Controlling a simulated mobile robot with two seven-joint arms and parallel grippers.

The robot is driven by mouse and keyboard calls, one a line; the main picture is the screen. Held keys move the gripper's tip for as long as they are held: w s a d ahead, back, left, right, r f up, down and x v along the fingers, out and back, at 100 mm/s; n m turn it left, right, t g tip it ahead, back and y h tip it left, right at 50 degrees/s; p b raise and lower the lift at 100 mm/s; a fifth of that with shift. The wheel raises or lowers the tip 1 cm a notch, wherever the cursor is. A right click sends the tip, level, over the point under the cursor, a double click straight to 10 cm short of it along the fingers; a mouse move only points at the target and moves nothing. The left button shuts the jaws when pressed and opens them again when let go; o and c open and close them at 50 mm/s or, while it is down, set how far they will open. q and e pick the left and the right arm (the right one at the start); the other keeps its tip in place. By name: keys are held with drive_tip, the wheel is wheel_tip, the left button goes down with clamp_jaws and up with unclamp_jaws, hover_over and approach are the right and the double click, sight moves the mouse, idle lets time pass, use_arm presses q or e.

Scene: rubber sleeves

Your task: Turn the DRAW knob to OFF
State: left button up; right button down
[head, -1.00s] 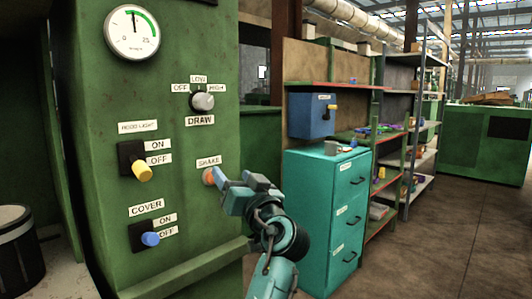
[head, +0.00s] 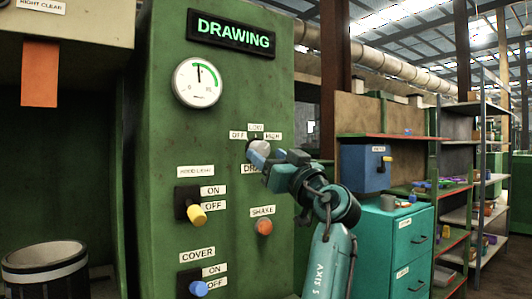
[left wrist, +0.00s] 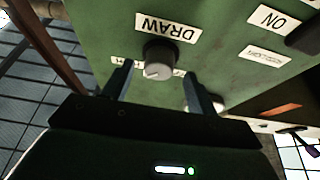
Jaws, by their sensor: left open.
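The DRAW knob (head: 258,150) is a round grey knob on the green panel, below labels OFF, LOW and HIGH. My left gripper (head: 273,160) is right in front of it and partly covers the knob and its DRAW label. In the left wrist view the knob (left wrist: 158,62) sits ahead, between the two spread fingers of my left gripper (left wrist: 157,84). The jaws are open, with a gap on each side of the knob. I cannot tell which setting the knob points at. My right gripper is out of view.
A lit sign (head: 234,34) reads DRAWING above a round gauge (head: 197,82). The orange SHAKE button (head: 264,227), yellow hood-light switch (head: 197,214) and blue COVER switch (head: 198,288) are lower on the panel. A teal cabinet (head: 395,250) and shelves stand at right.

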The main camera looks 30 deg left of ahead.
use_arm(q)
drive_tip(key=shift+x, duration=1.05)
drive_tip(key=c, duration=1)
